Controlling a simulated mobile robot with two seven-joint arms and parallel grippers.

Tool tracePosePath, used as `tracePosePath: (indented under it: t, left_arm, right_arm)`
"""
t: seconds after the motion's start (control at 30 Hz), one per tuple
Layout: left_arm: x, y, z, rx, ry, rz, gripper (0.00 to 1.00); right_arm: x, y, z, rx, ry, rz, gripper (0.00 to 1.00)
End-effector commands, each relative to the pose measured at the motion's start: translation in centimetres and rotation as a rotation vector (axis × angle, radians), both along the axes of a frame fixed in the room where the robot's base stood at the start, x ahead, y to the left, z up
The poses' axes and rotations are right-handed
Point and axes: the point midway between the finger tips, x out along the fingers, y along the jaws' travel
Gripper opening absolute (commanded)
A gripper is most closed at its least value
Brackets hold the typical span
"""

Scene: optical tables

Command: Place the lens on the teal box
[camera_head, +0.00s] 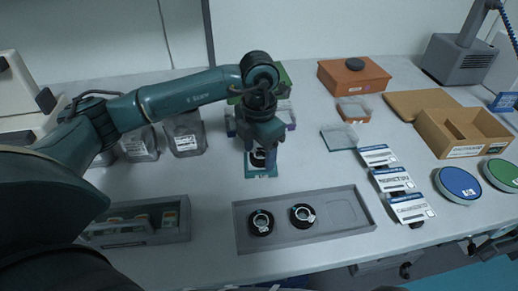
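My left gripper (262,152) points down over a small teal piece (258,173) with a white label, which looks like the teal box. A dark round lens (257,158) partly shows between the gripper and the teal piece. I cannot tell whether the fingers hold it or whether it touches the teal surface. Two other black-ringed lenses, one on the left (261,223) and one in the middle (302,216), lie in a grey tray (345,231). The tray's right recess is empty. My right gripper is not in view.
A grey case (182,234) sits left of the tray. Labelled cards (393,180), blue (458,184) and green discs, and an open cardboard box (433,140) stand on the right. A teal-edged clear plate (339,138) and an orange box (335,78) are behind. Bare table surrounds the teal piece.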

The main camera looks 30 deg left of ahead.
Motion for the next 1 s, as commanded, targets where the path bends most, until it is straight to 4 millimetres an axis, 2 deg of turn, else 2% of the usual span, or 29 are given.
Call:
tracePosePath:
  t: [0.27,0.37,0.43,0.8,1.0]
  left_arm:
    - [0.0,0.0,0.1,0.0,0.0,0.0,0.66]
    - [0.0,0.0,0.6,0.0,0.0,0.0,0.66]
    - [0.1,0.0,1.2,0.0,-0.003,0.0,0.66]
    - [0.1,0.0,8.9,0.0,-0.005,-0.001,0.66]
    - [0.1,0.0,11.6,-0.001,-0.002,0.0,0.66]
  right_arm:
    - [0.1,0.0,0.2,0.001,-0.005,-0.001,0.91]
    - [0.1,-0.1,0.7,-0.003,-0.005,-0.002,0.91]
    - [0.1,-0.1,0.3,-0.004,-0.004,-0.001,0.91]
    - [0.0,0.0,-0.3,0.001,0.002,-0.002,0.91]
    - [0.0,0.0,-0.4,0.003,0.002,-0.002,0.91]
